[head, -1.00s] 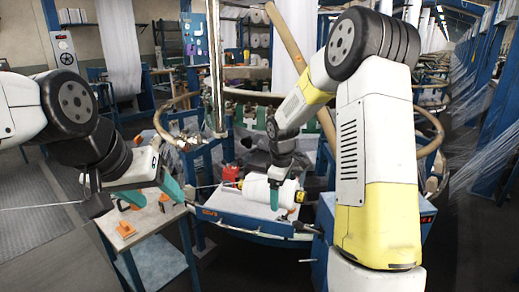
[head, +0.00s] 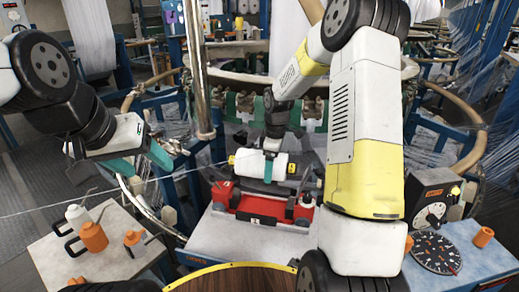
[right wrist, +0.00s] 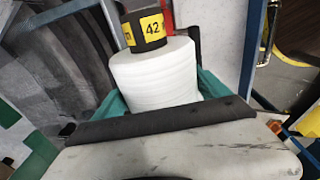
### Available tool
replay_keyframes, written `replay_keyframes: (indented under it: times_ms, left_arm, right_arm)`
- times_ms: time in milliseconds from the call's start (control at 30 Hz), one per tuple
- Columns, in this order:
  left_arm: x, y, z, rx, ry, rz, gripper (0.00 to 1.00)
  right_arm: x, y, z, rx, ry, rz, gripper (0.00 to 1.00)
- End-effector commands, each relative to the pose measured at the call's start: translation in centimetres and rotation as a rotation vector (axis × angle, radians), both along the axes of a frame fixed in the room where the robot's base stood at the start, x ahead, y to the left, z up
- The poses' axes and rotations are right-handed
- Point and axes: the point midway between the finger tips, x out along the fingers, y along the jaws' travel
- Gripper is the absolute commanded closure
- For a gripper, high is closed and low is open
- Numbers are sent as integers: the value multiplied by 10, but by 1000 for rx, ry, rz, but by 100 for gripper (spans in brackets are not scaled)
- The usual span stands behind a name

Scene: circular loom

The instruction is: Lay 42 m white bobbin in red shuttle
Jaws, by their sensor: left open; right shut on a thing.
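The white bobbin (head: 258,166) lies sideways, with yellow-marked ends, above the red shuttle (head: 268,208) in the head view. My right gripper (head: 270,158) comes down from above and is shut on it. In the right wrist view the bobbin (right wrist: 155,78) sits between teal fingers, and its end label (right wrist: 146,28) reads 42. The shuttle lies on a pale-topped stand; its open middle shows below the bobbin. Whether the bobbin touches it I cannot tell. My left gripper (head: 160,155) is open, with teal fingers, left of the bobbin and apart from it.
A pale side table (head: 60,255) at left holds a white can (head: 77,216) and orange items. The loom's curved rail (head: 465,150) and a metal post (head: 201,80) surround the stand.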

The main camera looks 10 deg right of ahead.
Motion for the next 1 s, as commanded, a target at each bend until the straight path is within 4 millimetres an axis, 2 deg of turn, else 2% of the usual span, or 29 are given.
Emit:
replay_keyframes:
  times_ms: [267,933,1000]
  left_arm:
    - [0,0,0,0,0,0,38]
    - [0,0,0,0,0,0,38]
    - [0,0,0,0,0,0,38]
  right_arm:
    - [0,0,-16,2,0,0,87]
    - [0,0,-82,2,1,0,87]
    - [1,0,-81,2,-1,-1,87]
